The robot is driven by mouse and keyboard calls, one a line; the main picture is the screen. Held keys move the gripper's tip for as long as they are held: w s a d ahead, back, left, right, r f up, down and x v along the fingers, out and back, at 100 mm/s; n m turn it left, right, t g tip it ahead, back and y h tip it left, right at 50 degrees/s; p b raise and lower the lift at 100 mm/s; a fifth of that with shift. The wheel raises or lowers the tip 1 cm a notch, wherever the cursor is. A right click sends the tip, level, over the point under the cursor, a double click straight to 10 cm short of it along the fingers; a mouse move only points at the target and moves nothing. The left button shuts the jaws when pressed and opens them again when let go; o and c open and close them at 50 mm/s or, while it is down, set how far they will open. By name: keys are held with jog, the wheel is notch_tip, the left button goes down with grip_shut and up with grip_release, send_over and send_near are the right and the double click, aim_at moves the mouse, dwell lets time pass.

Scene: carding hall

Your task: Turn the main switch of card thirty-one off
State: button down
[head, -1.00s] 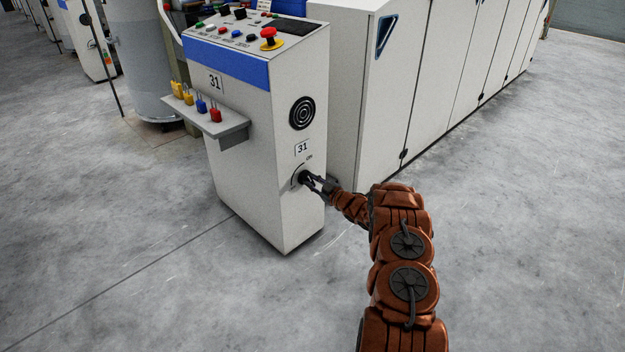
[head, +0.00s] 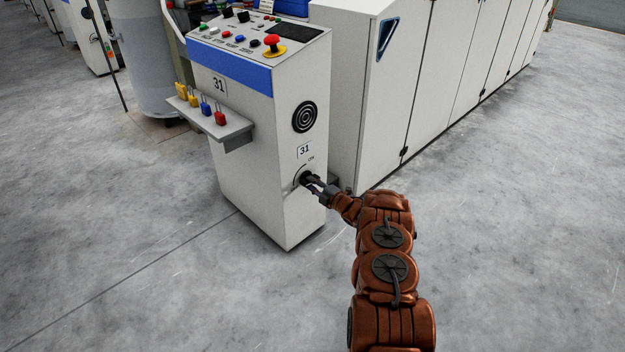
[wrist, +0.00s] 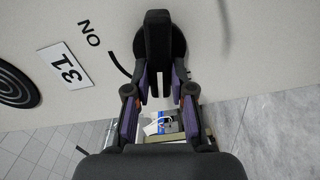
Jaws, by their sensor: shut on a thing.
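The control cabinet (head: 245,160) marked 31 stands in the middle of the head view. On its right side face is the main switch, a dark round knob (head: 303,180) below a label 31 (head: 304,150) and the word ON. In the wrist view the switch (wrist: 158,45) has a dark bar handle across a round base, with ON and an arc mark beside it. My gripper (head: 316,186) is at the switch, and its two fingers (wrist: 159,88) are closed on the sides of the handle. The handle's exact setting is hard to tell in the head view.
A shelf (head: 238,131) with red, blue and yellow padlocks juts from the cabinet's left face. A red emergency button (head: 273,42) and several small buttons are on top. A long white machine (head: 440,80) stands behind. The floor in front is clear.

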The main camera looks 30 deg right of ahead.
jog(key=shift+f+n+p, duration=0.15)
jog(key=shift+n+p, duration=0.95)
jog(key=shift+f, duration=0.1)
jog(key=c, duration=1)
grip_release()
jog(key=shift+s, duration=0.15)
jog(key=v, duration=1.1)
jog(key=shift+s, duration=0.4)
jog(key=shift+d, duration=0.15)
